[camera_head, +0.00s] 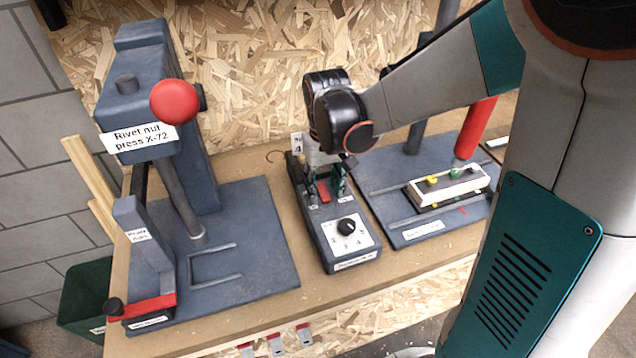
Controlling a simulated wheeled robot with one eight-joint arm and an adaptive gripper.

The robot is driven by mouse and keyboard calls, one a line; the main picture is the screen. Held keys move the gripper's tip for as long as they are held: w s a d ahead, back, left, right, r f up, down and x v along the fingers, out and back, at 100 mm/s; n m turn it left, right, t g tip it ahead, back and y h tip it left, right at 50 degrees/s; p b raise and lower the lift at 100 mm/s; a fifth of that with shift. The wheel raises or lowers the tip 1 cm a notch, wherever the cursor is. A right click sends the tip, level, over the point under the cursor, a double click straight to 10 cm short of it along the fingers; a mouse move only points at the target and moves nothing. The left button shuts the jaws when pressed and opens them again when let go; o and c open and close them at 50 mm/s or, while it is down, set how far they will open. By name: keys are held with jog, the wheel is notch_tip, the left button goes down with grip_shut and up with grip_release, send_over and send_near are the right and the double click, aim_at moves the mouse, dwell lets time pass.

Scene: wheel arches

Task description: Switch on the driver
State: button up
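A grey-blue control box (335,262) with a round black dial (346,227) on a white numbered plate stands in the middle of the bench; it may be the driver, but its front label is too small to read. A small red part (323,192), perhaps a switch, shows on its top behind the dial. My gripper (324,181) points down over the rear of this box, right at the red part. The fingers are small and blend with the box's parts, so I cannot tell their opening or whether they touch anything. The box's rear is partly hidden by my wrist.
A rivet nut press (150,90) with a red ball knob (174,101) stands at left. At right, a grey-blue base (395,235) carries a pale block (450,188) with yellow and green parts, under a red handle (475,128). A chipboard wall is behind.

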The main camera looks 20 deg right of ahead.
aim_at(322, 188)
jog(key=shift+f, duration=0.55)
grip_shut()
jog(key=shift+w+g, duration=0.2)
jog(key=shift+g, duration=0.4)
grip_release()
jog(key=shift+r, duration=0.15)
notch_tip(322, 188, up, 12)
jog(key=w, duration=0.1)
jog(key=shift+w, duration=0.15)
